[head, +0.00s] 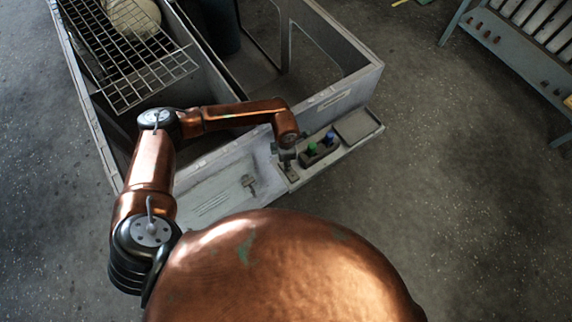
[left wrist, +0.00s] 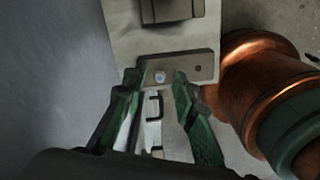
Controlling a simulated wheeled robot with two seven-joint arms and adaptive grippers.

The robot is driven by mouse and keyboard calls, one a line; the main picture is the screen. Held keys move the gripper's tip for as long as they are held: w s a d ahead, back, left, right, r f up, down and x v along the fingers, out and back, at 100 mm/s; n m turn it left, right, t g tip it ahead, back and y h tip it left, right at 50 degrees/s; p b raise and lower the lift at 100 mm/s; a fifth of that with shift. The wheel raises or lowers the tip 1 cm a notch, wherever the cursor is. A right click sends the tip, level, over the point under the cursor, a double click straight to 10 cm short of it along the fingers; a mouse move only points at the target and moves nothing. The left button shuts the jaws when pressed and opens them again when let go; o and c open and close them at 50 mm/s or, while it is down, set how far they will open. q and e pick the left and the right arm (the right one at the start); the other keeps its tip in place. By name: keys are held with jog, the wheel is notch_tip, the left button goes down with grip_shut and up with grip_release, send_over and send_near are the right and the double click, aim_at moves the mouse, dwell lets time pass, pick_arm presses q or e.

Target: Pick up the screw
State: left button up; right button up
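The screw (left wrist: 160,77) shows in the left wrist view as a small, pale round head on a grey plate with a hole (left wrist: 198,69). My left gripper (left wrist: 157,86) is open, with its two green fingers apart on either side of the screw in that picture. I cannot tell how far the fingertips are above it. In the head view my left gripper (head: 289,171) is over the ledge at the front of the grey housing, and I cannot make out the screw there. My right gripper is in neither view.
Right beside the left gripper, a dark holder (head: 318,154) carries a green (head: 312,148) and a blue piece (head: 330,138). A shallow grey tray (head: 358,125) lies further right. A wire rack (head: 140,75) sits on the housing. The floor (head: 450,200) at right is clear.

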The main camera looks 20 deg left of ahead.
pick_arm(q)
grip_shut()
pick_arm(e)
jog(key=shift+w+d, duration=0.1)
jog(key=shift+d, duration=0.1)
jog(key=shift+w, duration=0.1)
pick_arm(q)
jog(key=shift+r, duration=0.45)
jog(key=r, duration=0.2)
jog(key=r+p, duration=0.1)
jog(key=shift+s+r, duration=0.25)
jog(key=shift+r, duration=0.1)
jog(key=s+a+r+p, duration=0.2)
jog(key=s+a+r, duration=0.2)
jog(key=s+r, duration=0.5)
jog(key=s, duration=0.4)
jog(key=shift+p, duration=0.3)
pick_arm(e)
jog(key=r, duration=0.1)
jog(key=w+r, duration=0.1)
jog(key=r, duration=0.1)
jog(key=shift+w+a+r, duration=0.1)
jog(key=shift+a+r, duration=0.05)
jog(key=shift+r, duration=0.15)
pick_arm(q)
jog(key=shift+w, duration=0.1)
